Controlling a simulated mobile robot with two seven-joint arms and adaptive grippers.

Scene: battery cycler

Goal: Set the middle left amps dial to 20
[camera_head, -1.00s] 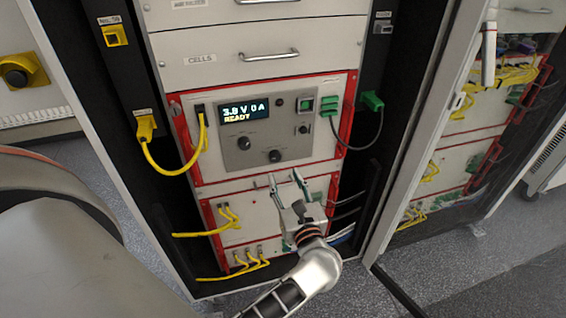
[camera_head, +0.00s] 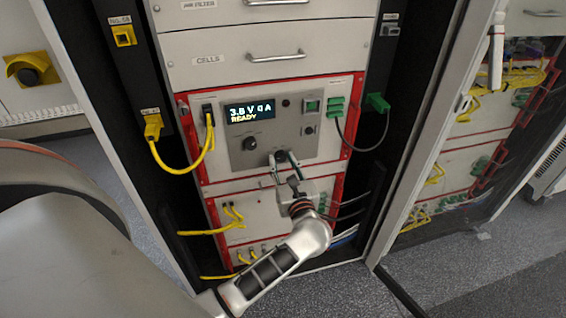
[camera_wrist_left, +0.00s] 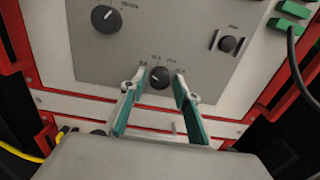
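The amps dial (camera_wrist_left: 160,77) is a small black round knob low on the grey control panel (camera_wrist_left: 90,60), with small scale marks around it. My left gripper (camera_wrist_left: 158,84) is open, with its two teal-padded fingers on either side of the dial; I cannot tell if they touch it. In the head view my left gripper (camera_head: 280,160) is at the lower part of the panel and mostly hides that dial. The display (camera_head: 249,111) reads 3.8 V 0 A and READY. My right gripper is not in view.
Another black knob (camera_head: 249,143) sits up and left of the dial; it also shows in the wrist view (camera_wrist_left: 106,18). A yellow cable (camera_head: 185,170) hangs at left, a green-plugged dark cable (camera_head: 372,145) at right. An open cabinet door (camera_head: 430,150) stands to the right.

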